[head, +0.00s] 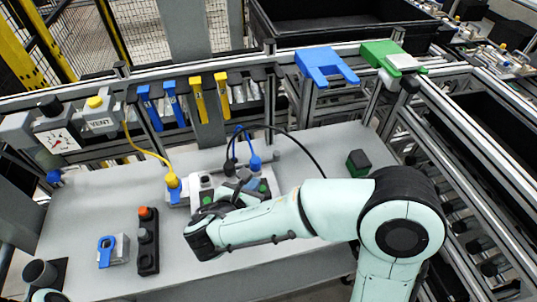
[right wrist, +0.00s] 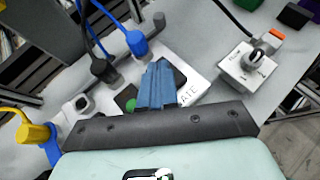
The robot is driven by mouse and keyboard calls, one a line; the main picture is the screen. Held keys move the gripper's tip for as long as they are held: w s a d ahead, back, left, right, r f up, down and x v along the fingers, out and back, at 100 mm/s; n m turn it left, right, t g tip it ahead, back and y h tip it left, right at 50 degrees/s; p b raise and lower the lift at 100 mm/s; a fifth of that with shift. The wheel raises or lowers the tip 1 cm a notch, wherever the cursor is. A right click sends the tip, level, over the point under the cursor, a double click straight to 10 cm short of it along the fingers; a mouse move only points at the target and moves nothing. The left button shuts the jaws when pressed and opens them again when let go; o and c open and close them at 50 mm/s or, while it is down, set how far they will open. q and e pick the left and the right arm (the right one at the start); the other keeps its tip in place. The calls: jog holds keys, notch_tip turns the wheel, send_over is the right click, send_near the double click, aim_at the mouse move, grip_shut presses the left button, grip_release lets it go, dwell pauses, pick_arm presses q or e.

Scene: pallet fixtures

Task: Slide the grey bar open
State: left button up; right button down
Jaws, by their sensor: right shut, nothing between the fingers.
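My left gripper is not in view.
A yellow plug (head: 173,183) and a black plug (head: 230,166) with cables stand by the fixture. A button strip (head: 147,240) and a blue-handled block (head: 108,250) are at the left. The table's (head: 330,140) back right has free room.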

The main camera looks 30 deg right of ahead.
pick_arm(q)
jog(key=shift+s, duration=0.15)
pick_arm(e)
jog(key=shift+s, duration=0.2)
send_near(276, 158)
jog(key=f, duration=0.1)
jog(key=w+d+f, duration=0.1)
jog(key=f, duration=0.1)
jog(key=w+d, duration=0.1)
jog(key=w+d+p, duration=0.1)
jog(key=shift+w+d+r, duration=0.1)
jog(key=shift+w+d, duration=0.1)
jog(key=shift+d, duration=0.05)
jog(key=shift+w+d, duration=0.25)
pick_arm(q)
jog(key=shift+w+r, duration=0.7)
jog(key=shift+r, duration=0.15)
pick_arm(e)
jog(key=shift+s, duration=0.1)
jog(key=shift+d, duration=0.1)
